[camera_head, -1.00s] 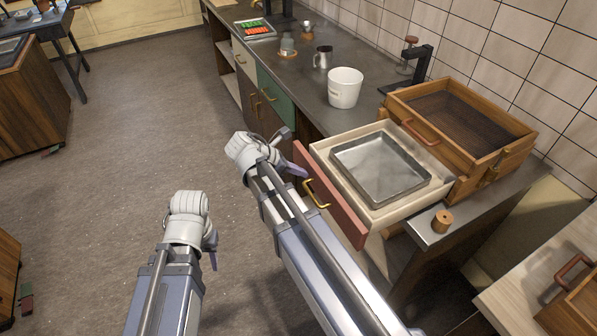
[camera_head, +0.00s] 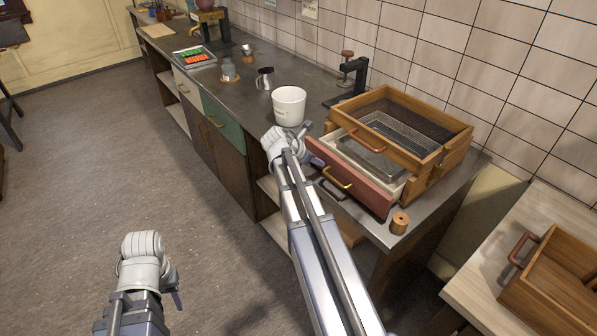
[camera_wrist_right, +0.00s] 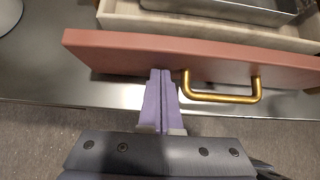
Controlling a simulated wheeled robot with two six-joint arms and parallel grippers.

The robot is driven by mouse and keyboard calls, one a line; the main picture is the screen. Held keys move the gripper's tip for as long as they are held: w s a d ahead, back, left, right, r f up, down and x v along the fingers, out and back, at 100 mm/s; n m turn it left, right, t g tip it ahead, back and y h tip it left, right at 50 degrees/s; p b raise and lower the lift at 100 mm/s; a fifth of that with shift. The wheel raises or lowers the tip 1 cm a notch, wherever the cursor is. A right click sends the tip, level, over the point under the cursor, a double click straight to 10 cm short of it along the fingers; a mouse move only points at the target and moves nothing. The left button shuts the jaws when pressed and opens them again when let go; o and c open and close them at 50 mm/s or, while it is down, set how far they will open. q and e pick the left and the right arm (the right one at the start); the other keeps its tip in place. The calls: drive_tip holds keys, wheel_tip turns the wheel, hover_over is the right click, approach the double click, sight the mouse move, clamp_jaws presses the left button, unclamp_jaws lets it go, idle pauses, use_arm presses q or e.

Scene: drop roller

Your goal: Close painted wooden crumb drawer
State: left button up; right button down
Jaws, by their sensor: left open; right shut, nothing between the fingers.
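The crumb drawer has a red-painted front (camera_head: 352,178) with a brass handle (camera_head: 336,178) and a pale inner box holding a metal tray (camera_head: 371,158). It sticks partly out from under a wooden frame (camera_head: 436,160) on the counter. My right gripper (camera_wrist_right: 161,80) is shut and empty, its fingertips at the red front just left of the handle in the wrist view; it seems to touch the front. In the head view the right gripper (camera_head: 304,166) is mostly hidden by its wrist. My left gripper (camera_head: 178,298) hangs low over the floor, away from the drawer.
A white bucket (camera_head: 289,106) stands left of the frame, with a metal jug (camera_head: 265,78) beyond. A wooden spool (camera_head: 400,223) sits near the counter edge by the drawer's right end. A black stand (camera_head: 352,78) is behind. Another wooden box (camera_head: 560,285) lies at right.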

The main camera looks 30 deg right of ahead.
sight(324, 157)
drive_tip(key=d, duration=0.7)
drive_tip(key=shift+w+d, duration=0.15)
drive_tip(key=shift+w, duration=0.15)
drive_tip(key=shift+d, duration=0.15)
drive_tip(key=shift+d+r, duration=0.1)
drive_tip(key=a, duration=0.4)
drive_tip(key=shift+s+a, duration=0.25)
drive_tip(key=shift+a, duration=0.15)
drive_tip(key=p+v, duration=0.7)
drive_tip(key=v, duration=0.2)
drive_tip(key=shift+a+r, duration=0.2)
